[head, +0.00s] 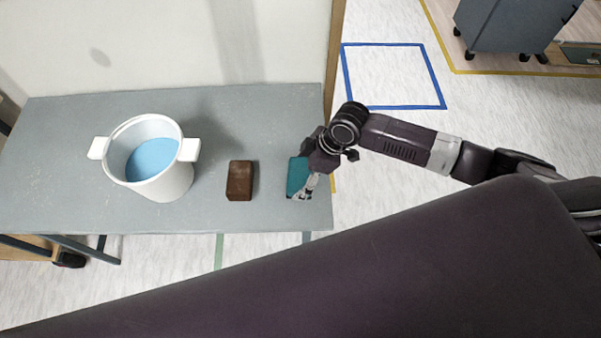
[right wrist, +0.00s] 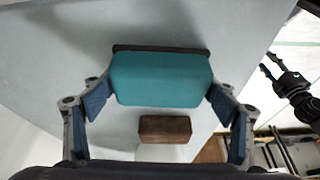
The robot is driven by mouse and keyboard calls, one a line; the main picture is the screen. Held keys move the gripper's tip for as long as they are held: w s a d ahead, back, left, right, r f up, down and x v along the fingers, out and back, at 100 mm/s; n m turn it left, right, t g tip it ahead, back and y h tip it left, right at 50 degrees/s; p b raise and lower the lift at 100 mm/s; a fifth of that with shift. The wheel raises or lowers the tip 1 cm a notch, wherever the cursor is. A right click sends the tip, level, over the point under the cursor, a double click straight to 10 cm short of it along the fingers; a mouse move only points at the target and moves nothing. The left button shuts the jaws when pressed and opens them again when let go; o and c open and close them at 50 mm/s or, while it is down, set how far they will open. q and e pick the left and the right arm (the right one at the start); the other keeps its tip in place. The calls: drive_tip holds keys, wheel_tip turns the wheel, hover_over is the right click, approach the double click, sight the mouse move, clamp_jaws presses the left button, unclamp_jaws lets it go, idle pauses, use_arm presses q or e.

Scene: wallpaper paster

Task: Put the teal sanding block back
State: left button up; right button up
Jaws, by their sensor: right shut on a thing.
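The teal sanding block (head: 298,177) with a dark base is at the right end of the grey table in the head view. My right gripper (head: 306,180) is shut on it. In the right wrist view the teal block (right wrist: 160,79) sits between both fingers, which press on its two ends. I cannot tell whether its base touches the tabletop. My left gripper (right wrist: 268,65) shows small at the right of the right wrist view, fingers apart and empty, away from the block.
The grey table (head: 270,110) carries a brown block (head: 240,181), left of the teal one, and a white two-handled bucket (head: 160,185) with blue inside. A pale wall stands behind. The table's right and front edges are close to the teal block. The tabletop between brown and teal is clear.

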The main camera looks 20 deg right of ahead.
sight(305, 171)
drive_tip(key=shift+f, duration=0.15)
drive_tip(key=o, duration=1.2)
drive_tip(key=shift+f, duration=0.1)
drive_tip(key=b+v, duration=0.1)
drive_tip(key=v, duration=0.3)
drive_tip(key=b+v, duration=0.1)
drive_tip(key=v, duration=0.2)
drive_tip(key=shift+w+d+f+b, duration=0.1)
drive_tip(key=shift+w+d+b, duration=0.15)
drive_tip(key=shift+d+b, duration=0.1)
drive_tip(key=shift+d+r, duration=0.15)
drive_tip(key=shift+r, duration=0.3)
